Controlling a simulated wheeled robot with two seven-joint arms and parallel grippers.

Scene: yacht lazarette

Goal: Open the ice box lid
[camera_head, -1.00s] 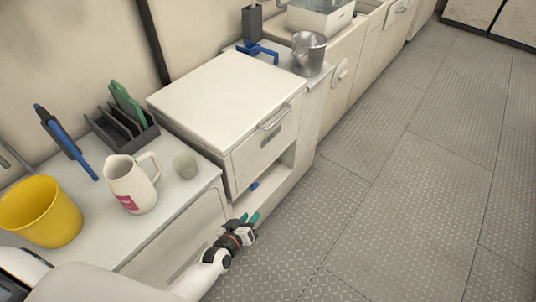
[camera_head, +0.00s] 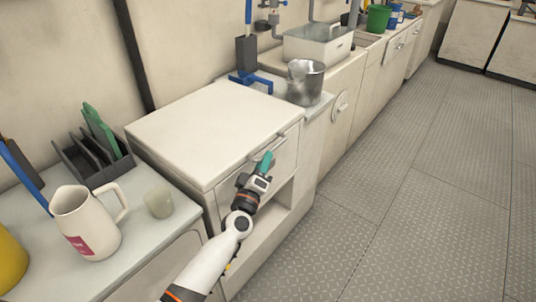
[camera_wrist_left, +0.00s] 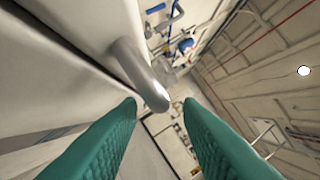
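The ice box is the white cabinet-like box with a flat white lid (camera_head: 215,125), lying flat and shut in the head view. A metal bar handle sits at its front; it shows large in the left wrist view (camera_wrist_left: 138,68), while my gripper partly hides that area in the head view. My left gripper (camera_head: 266,161) is in front of the box's front face, close to the handle. My right gripper is not in view.
On the left counter stand a white pitcher (camera_head: 86,222), a translucent cup (camera_head: 159,202), a dark rack (camera_head: 92,160) and a yellow bucket (camera_head: 10,262). A metal pot (camera_head: 305,82) and a blue-based tool (camera_head: 248,75) stand behind the box. The floor (camera_head: 400,220) at right is clear.

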